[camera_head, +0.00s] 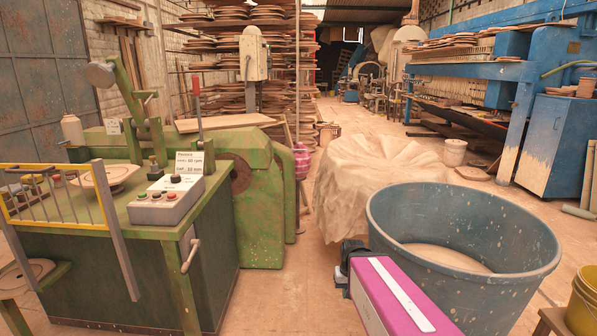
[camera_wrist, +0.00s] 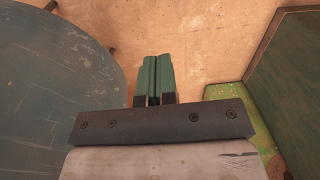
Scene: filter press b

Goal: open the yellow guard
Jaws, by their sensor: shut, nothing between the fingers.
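The yellow guard (camera_head: 50,165) is a barred frame with yellow rails on the left front of the green machine (camera_head: 110,270). A grey upright stands at its right end. It stands across the front of a round plate (camera_head: 105,176) on the machine top. My gripper (camera_head: 342,277) is low in front of the blue tub, well to the right of the guard and apart from it. In the wrist view my gripper (camera_wrist: 153,78) has its green fingers together and empty, pointing over bare floor. The guard is not in the wrist view.
A large blue tub (camera_head: 400,235) stands close on my arm's right; a cloth-covered heap (camera_head: 370,180) is behind it. A grey control box (camera_head: 165,200) and a side handle (camera_head: 190,255) are on the machine. Floor is clear between machine and tub.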

